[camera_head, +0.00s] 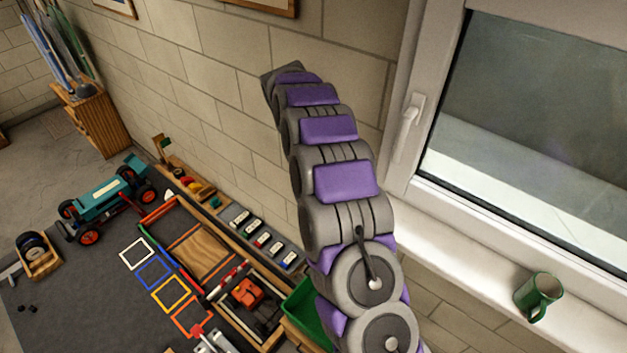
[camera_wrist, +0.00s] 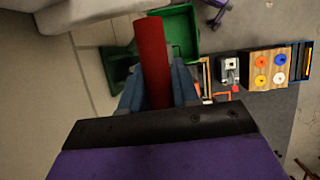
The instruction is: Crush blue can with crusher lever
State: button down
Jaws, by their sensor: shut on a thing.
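My gripper (camera_wrist: 158,88) is shut on a red bar (camera_wrist: 152,48) in the wrist view. The bar sits between the two blue-grey fingers and sticks out past them. It may be the crusher's lever, but I cannot tell for sure. In the head view my arm reaches up along the brick wall, and its far end hides the gripper and whatever it holds. I cannot make out the blue can or the crusher body in either view.
A green bin (camera_wrist: 182,22) lies beyond the red bar; it also shows in the head view (camera_head: 301,308). A board with coloured discs (camera_wrist: 269,68) is at right. A teal car (camera_head: 105,195), coloured frames (camera_head: 154,272) and a green mug (camera_head: 538,292) on the sill surround my arm.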

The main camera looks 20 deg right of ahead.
jog(key=shift+d, duration=0.1)
dwell(0.3)
jog(key=c, duration=0.9)
grip_release()
jog(key=shift+w+d+f, duration=0.1)
jog(key=shift+w, duration=0.05)
jog(key=shift+w+a+r, duration=0.15)
jog(key=shift+a+r, duration=0.05)
jog(key=shift+r, duration=0.3)
jog(key=p+v, duration=0.1)
jog(key=v, duration=0.8)
jog(key=shift+r+p, duration=0.1)
jog(key=shift+p, duration=0.2)
jog(key=p+v, duration=0.1)
jog(key=p, duration=0.1)
jog(key=shift+w+a+r+p, duration=0.1)
jog(key=shift+w+r+p, duration=0.05)
jog(key=shift+r+p, duration=0.2)
